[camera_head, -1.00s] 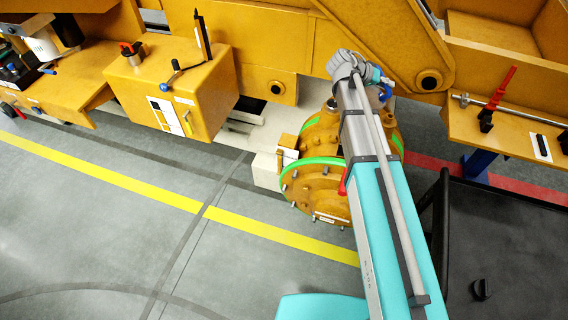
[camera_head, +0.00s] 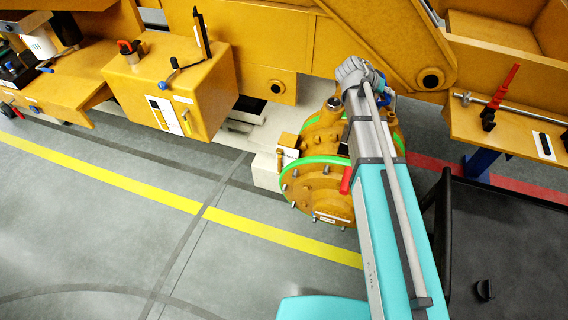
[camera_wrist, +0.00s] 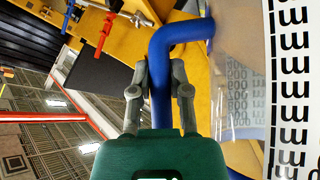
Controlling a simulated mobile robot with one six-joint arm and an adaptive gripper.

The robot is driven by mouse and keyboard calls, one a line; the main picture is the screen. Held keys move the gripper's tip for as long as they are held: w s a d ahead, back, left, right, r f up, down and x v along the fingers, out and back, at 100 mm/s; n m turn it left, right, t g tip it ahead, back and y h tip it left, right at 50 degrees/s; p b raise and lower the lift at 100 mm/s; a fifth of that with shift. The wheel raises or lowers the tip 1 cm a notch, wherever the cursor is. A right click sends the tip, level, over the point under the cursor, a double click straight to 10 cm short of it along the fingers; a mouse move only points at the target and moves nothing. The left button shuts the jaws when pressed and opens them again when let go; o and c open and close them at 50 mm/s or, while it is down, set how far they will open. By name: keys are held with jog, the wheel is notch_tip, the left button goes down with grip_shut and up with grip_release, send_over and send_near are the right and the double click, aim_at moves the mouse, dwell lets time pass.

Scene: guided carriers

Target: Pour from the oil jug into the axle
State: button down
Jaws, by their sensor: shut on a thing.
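The axle (camera_head: 318,188) is an orange round housing with a green ring and several bolts, below the yellow machine in the head view. My arm covers its right part. In the wrist view my gripper (camera_wrist: 160,80) is shut on the blue handle (camera_wrist: 182,36) of the oil jug (camera_wrist: 240,75). The jug is clear, with a white printed scale, and runs out of the picture at right. In the head view my wrist is above the axle's upper right, and only a bit of blue shows beside it. The jug's spout and oil level cannot be made out.
A black cart (camera_head: 515,240) stands at right. A yellow shelf (camera_head: 515,130) with a red-handled tool (camera_head: 500,92) is above it. A yellow box (camera_head: 175,85) with a small pot and levers is at left. Grey floor with a yellow line (camera_head: 130,184) is clear.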

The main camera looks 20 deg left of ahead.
aim_at(381, 102)
jog(key=shift+s+d+f, duration=0.1)
jog(key=shift+d+f, duration=0.1)
jog(key=shift+f, duration=0.4)
jog(key=shift+f+y, duration=0.1)
jog(key=shift+y, duration=0.3)
jog(key=shift+f+b, duration=0.1)
jog(key=shift+b, duration=0.2)
jog(key=shift+a+f+m+t+y+b, duration=0.2)
jog(key=shift+f+m+t+y+b, duration=0.3)
jog(key=shift+f+m+y+b, duration=0.7)
jog(key=shift+a+f+n+p, duration=0.1)
jog(key=shift+f+n+p, duration=0.2)
jog(key=shift+w+a+f+m+t+y+b, duration=0.15)
jog(key=shift+f+y+b, duration=0.1)
jog(key=shift+f+b, duration=0.2)
jog(key=shift+w+a+f+m+t+y+b, duration=0.1)
jog(key=shift+a+f+m+y+b, duration=0.15)
jog(key=shift+f+b, duration=0.2)
jog(key=shift+w+a+f+m+t+y+b, duration=0.15)
jog(key=shift+f+y+b, duration=0.15)
jog(key=shift+f+b, duration=0.15)
